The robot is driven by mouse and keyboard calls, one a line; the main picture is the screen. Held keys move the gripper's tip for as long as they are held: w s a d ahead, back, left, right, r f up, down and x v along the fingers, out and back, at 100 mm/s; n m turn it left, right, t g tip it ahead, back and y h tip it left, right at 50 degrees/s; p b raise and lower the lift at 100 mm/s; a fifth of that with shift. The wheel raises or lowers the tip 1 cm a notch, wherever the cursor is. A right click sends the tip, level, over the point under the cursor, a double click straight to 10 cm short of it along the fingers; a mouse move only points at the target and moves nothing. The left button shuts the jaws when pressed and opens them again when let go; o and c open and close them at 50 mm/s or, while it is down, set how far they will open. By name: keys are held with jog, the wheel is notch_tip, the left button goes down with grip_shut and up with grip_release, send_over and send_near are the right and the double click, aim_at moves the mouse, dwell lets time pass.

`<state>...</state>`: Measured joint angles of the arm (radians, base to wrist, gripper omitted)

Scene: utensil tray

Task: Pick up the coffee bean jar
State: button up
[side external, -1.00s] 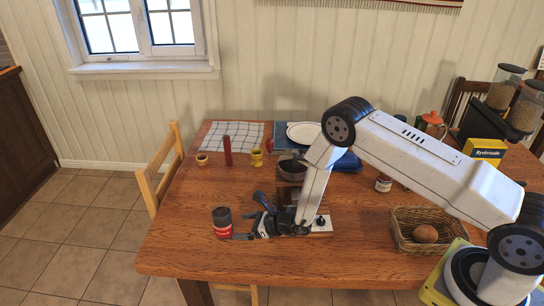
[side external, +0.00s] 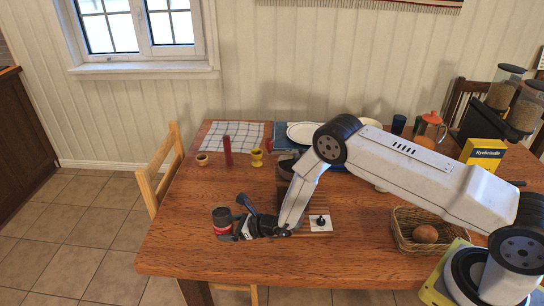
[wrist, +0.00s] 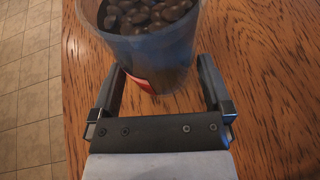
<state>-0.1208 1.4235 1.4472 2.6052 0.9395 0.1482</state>
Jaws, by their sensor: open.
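The coffee bean jar (side external: 222,217) is a dark, clear-walled cylinder with a red label, upright near the front left of the wooden table. In the wrist view the jar (wrist: 150,45) is full of dark beans and stands between the fingers of my gripper (wrist: 158,85). My gripper also shows in the side external view (side external: 231,234), low over the table at the jar's right side. The fingers are open, one on each side of the jar. I see a gap at the right finger; contact at the left finger is unclear.
A wicker basket (side external: 398,240) with a brown round item is at the right. A red cylinder (side external: 227,151), a yellow cup (side external: 256,158) and a checked cloth (side external: 234,128) lie farther back. The table's left edge is close to the jar.

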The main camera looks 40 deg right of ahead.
jog(key=shift+x, duration=1)
jog(key=shift+r, duration=0.1)
jog(key=c, duration=1.3)
